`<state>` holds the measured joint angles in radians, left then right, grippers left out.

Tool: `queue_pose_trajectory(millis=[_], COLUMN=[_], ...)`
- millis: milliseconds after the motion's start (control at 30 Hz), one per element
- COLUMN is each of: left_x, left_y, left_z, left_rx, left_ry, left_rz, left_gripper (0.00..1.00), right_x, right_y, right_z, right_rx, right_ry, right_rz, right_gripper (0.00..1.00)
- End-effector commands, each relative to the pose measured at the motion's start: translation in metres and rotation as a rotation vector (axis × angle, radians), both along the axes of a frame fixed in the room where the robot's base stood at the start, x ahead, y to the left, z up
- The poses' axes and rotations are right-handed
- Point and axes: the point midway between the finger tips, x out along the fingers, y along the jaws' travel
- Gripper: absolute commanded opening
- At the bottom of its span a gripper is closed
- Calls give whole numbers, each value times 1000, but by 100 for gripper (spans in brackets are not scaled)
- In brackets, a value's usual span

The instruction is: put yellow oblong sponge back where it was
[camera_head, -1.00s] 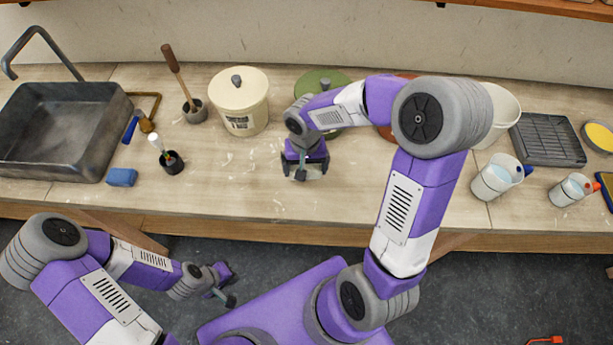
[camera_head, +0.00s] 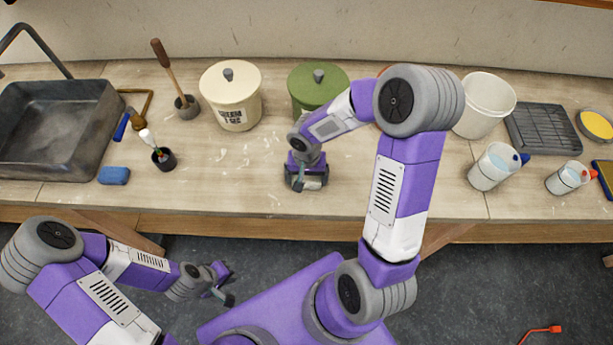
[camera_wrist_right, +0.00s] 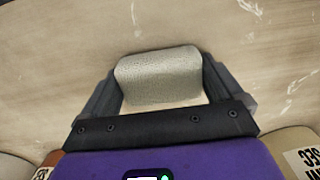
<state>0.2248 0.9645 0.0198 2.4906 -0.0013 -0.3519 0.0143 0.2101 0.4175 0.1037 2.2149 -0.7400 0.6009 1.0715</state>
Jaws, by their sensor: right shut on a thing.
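My right gripper (camera_head: 309,183) is over the middle of the bench top near its front edge. In the right wrist view my right gripper (camera_wrist_right: 160,92) is shut on a pale grey-beige, rough block (camera_wrist_right: 158,73), held between its two dark fingers. No yellow shows on the block's visible face. A yellow oblong piece with a blue edge (camera_head: 607,172) lies at the right edge of the head view, partly cut off. My left gripper (camera_head: 226,285) hangs low in front of the bench, apart from everything; its finger gap is unclear.
A blue sponge (camera_head: 114,176), a dark brush cup (camera_head: 164,160) and a sink (camera_head: 50,130) are on the left. A cream canister (camera_head: 230,98) and a green canister (camera_head: 316,88) stand behind. A white bucket (camera_head: 484,105), cups and a dark rack (camera_head: 543,130) are right. Bench around my right gripper is clear.

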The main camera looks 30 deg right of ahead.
Motion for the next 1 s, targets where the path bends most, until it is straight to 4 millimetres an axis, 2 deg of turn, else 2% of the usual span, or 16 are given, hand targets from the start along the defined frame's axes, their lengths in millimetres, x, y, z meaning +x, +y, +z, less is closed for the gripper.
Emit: queue_pose_trajectory(millis=[233, 267, 300, 667, 767, 1000], left_x=[0, 0, 0, 0, 0, 0], left_y=[0, 0, 0, 0, 0, 0], left_z=[-6, -4, -4, 1, 5, 17], left_rx=[0, 0, 0, 0, 0, 0], left_ry=[0, 0, 0, 0, 0, 0], left_rz=[0, 0, 0, 0, 0, 0], left_gripper=[0, 0, 0, 0, 0, 0], right_x=[0, 0, 0, 0, 2, 1], right_y=[0, 0, 0, 0, 0, 0], right_z=[-4, -3, -3, 2, 16, 70], right_rx=[-1, 0, 0, 0, -1, -1], right_ry=[-1, 0, 0, 0, -6, -7], right_rz=[1, 1, 1, 1, 1, 0], right_gripper=[61, 99, 100, 100, 100, 100])
